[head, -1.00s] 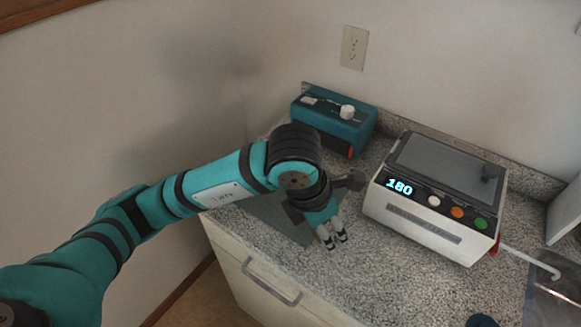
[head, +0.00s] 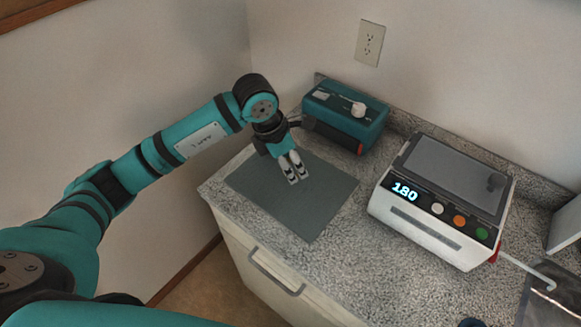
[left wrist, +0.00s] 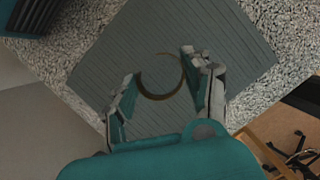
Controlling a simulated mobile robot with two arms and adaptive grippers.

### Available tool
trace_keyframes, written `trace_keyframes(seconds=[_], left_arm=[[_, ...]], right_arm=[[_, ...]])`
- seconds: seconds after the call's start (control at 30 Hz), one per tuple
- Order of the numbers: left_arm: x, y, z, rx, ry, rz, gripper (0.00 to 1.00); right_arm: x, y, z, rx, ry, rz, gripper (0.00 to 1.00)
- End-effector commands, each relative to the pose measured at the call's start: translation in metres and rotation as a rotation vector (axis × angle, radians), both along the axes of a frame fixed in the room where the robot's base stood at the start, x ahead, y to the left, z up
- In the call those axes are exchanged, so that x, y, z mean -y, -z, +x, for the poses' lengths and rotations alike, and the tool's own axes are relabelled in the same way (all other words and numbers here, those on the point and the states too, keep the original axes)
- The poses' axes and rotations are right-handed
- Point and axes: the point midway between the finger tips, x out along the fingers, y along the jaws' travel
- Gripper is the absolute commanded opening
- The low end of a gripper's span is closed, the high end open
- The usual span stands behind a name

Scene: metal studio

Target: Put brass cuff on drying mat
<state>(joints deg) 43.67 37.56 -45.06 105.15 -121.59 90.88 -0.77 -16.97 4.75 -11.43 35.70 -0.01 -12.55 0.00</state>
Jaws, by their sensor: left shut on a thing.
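The brass cuff (left wrist: 160,98) shows in the left wrist view as a thin, dark brass ring between the two fingers. I cannot make it out in the head view. My left gripper (head: 293,180) is shut on the cuff and points down over the drying mat (head: 322,208). The mat is a grey-green ribbed rectangle at the left end of the counter. It also fills the middle of the left wrist view (left wrist: 100,62). Whether the cuff touches the mat or hangs just above it, I cannot tell. My right gripper is not in view.
A teal box with a white knob (head: 345,118) stands behind the mat, close to my left wrist. A white device reading 180 (head: 440,205) stands to the right. Speckled counter (head: 350,260) is clear between mat and device. A drawer front drops below.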

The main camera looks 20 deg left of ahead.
Motion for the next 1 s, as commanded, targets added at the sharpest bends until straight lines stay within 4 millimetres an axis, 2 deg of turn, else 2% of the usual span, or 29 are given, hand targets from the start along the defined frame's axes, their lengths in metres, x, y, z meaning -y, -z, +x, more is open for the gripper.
trace_keyframes(seconds=[0.1, 0.33, 0.67, 0.7, 0.87, 1.0], left_arm=[[-0.001, 0.006, 0.0, -0.003, -0.001, 0.0, 0.25], [-0.001, 0.034, 0.0, -0.003, 0.0, 0.0, 0.25], [-0.001, 0.04, 0.001, 0.0, 0.001, 0.0, 0.25], [-0.001, 0.04, 0.0, 0.0, 0.0, 0.0, 0.51], [-0.001, 0.039, 0.0, -0.001, 0.0, 0.001, 0.72], [-0.001, 0.039, 0.0, -0.001, 0.0, 0.001, 0.73]], right_arm=[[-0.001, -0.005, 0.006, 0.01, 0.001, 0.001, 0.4], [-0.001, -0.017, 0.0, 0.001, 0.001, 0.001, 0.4], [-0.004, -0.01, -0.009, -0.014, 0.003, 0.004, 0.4], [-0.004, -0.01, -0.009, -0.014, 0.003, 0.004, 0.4], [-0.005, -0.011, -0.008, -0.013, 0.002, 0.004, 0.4], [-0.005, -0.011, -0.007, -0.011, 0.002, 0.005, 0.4]])
